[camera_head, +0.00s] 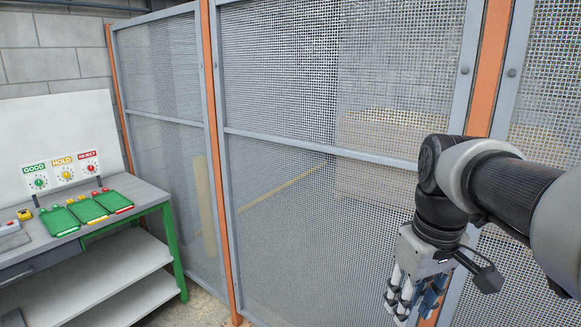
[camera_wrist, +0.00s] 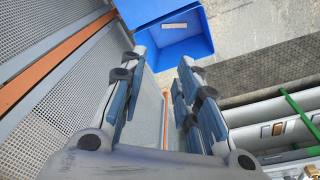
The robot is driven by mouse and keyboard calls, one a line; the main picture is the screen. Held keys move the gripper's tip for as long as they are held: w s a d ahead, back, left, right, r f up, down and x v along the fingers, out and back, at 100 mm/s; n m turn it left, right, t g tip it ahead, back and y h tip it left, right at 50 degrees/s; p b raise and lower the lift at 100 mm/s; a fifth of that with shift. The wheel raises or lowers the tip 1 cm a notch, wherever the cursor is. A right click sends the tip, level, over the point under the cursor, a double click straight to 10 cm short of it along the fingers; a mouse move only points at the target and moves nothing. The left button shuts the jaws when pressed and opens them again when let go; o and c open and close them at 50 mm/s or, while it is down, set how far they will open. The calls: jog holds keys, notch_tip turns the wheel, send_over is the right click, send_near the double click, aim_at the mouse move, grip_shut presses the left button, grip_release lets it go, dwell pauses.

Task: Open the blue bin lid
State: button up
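The blue bin (camera_wrist: 183,46) shows at the top of the wrist view, beyond my fingertips and cut off by the frame's upper edge. A pale label sits on it. In the head view my gripper (camera_head: 408,300) hangs pointing down at the lower right, and the bin is not visible there.
A mesh fence (camera_head: 290,90) with orange posts runs behind my arm. At the left stands a green-legged workbench (camera_head: 150,192) with green trays (camera_head: 87,208) and GOOD, HOLD and REJECT signs (camera_head: 62,168). The wrist view shows grey floor (camera_wrist: 245,35) right of the bin.

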jog(key=s+a+f+m+t, duration=0.1)
jog(key=s+a+f, duration=0.1)
jog(key=s, duration=0.5)
jog(key=s+a+f+m+t, duration=0.2)
jog(key=s+f, duration=0.3)
jog(key=s, duration=0.3)
jog(key=shift+s+a+f, duration=0.25)
jog(key=shift+a, duration=0.4)
